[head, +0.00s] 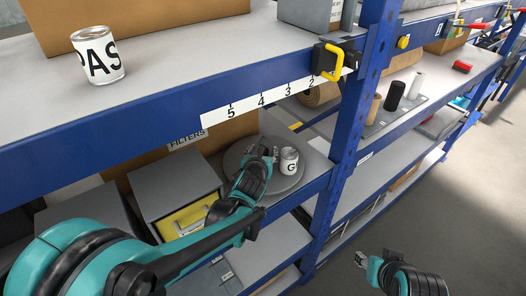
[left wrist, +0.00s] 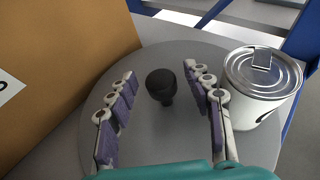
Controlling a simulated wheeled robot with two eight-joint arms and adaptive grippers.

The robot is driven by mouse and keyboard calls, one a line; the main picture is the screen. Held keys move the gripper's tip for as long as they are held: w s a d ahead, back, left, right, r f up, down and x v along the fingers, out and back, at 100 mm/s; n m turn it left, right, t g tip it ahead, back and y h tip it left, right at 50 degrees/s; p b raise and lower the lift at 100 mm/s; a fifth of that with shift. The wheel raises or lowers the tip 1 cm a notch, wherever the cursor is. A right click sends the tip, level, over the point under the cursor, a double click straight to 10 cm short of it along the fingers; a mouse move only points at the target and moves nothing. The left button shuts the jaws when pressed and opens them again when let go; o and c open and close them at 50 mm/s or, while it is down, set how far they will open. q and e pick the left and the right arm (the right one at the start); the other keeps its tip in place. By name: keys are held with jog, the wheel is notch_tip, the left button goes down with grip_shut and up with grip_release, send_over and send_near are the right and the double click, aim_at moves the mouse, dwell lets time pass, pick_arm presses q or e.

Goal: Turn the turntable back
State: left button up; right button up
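The turntable (head: 287,184) is a grey round disc on the middle shelf of the blue rack; its bare top fills much of the left wrist view (left wrist: 185,140). A black knob (left wrist: 160,84) stands up from the disc. A silver can (head: 289,161) with a label marked "G" stands on the disc, to the right in the left wrist view (left wrist: 262,85). My left gripper (head: 264,150) is over the disc. Its fingers are apart with the knob between them, and neither finger visibly touches it (left wrist: 165,95). My right gripper (head: 361,258) is low at the right, away from the rack.
A cardboard box (head: 222,139) labelled "FILTERS" stands beside the turntable. A grey bin with a yellow front (head: 187,218) is left of it. A blue upright (head: 349,140) is to the right. The upper shelf holds another can (head: 97,56). The floor at right is clear.

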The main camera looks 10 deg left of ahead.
pick_arm(q)
jog(key=v, duration=1.2)
dwell(0.3)
